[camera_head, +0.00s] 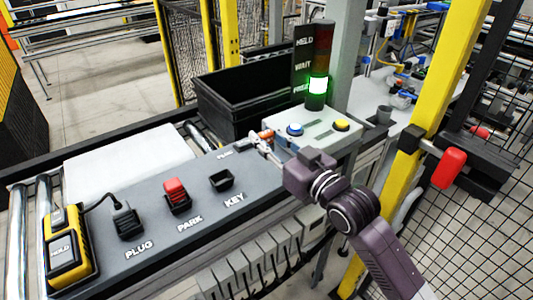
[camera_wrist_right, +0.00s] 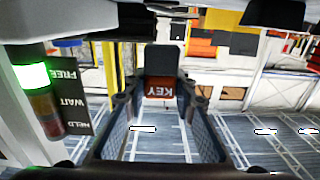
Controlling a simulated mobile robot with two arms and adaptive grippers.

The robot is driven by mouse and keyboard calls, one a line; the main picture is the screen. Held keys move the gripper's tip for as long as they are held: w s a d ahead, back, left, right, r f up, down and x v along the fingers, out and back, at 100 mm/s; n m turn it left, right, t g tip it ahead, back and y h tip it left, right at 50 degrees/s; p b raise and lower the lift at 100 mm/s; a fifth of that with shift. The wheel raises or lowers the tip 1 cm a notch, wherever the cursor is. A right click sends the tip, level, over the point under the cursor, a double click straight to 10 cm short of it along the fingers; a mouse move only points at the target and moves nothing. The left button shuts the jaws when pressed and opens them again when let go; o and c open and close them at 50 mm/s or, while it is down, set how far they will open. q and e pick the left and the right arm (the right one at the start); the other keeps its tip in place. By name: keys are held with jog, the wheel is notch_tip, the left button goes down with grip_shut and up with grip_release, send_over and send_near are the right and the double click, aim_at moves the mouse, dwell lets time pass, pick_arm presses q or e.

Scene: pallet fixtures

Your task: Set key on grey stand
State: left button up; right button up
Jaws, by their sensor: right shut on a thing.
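The key (camera_wrist_right: 160,88) has an orange face lettered KEY and a dark block beside it. My right gripper (camera_wrist_right: 161,103) is shut on it, with one finger on each side. In the head view the key (camera_head: 266,135) is a small orange piece at the tip of my right gripper (camera_head: 262,143), raised by the far end of the dark panel. An empty dark holder (camera_head: 221,180) stands on the panel by the word KEY. A small grey cup-like stand (camera_head: 384,115) is on the light surface at right; I cannot tell which is the task's stand. My left gripper is out of view.
The dark panel (camera_head: 150,240) also carries a red piece (camera_head: 175,190) at PARK, a dark plug (camera_head: 127,222) and a yellow device (camera_head: 66,255). A control box (camera_head: 315,132) with buttons and a green-lit tower (camera_head: 318,85) stand near the gripper. A black bin (camera_head: 225,105) is behind.

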jog(key=shift+f, duration=0.35)
notch_tip(320, 180, down, 4)
jog(key=shift+r, duration=0.25)
jog(key=shift+f, duration=0.3)
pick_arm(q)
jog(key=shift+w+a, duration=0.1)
pick_arm(e)
jog(key=shift+f, duration=0.15)
jog(key=shift+f, duration=0.15)
jog(key=o, duration=1.1)
